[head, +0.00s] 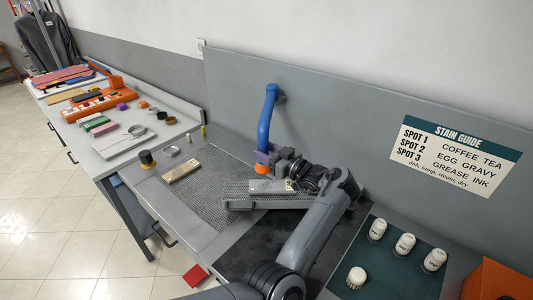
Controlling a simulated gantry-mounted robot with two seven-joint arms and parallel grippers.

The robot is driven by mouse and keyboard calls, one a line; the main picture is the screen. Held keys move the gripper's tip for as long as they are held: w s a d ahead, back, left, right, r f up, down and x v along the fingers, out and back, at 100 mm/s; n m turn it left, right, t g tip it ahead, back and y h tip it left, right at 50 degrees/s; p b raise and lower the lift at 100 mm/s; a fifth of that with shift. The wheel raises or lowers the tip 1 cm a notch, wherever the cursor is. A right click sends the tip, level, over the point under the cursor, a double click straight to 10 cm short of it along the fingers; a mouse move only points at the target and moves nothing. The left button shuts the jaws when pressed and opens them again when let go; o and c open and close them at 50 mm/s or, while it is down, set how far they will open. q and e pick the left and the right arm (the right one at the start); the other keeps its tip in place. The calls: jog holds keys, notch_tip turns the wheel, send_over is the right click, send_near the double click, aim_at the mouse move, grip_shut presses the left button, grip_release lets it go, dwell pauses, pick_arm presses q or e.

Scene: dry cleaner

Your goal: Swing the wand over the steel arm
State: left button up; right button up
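The wand (267,118) is a blue bent pipe that comes off the grey back panel and hangs down, with a purple part (263,156) and an orange tip (261,169) at its lower end. The steel arm (262,203) appears to be the narrow grey board below and in front of the tip. A pale block (270,187) with small marks lies on it. My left gripper (274,156) is at the wand's lower end, beside the purple part. Its fingertips are too small and overlapped to tell whether they grip it. My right gripper is not in view.
A stain guide sign (457,157) is on the back panel. White-capped bottles (404,243) and a brush (357,277) stand on a green mat at right, near an orange box (497,281). Another pale block (181,171) lies on the left of the perforated board (205,182).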

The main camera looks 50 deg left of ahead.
pick_arm(q)
jog(key=shift+o, duration=1)
jog(key=shift+w+a+r, duration=0.15)
jog(key=shift+a+r, duration=0.05)
jog(key=shift+d, duration=0.1)
jog(key=shift+d+r, duration=0.1)
jog(key=w+d+b, duration=0.1)
jog(key=d+b, duration=0.1)
jog(key=d, duration=0.8)
jog(key=shift+w+d, duration=0.2)
jog(key=shift+d, duration=0.05)
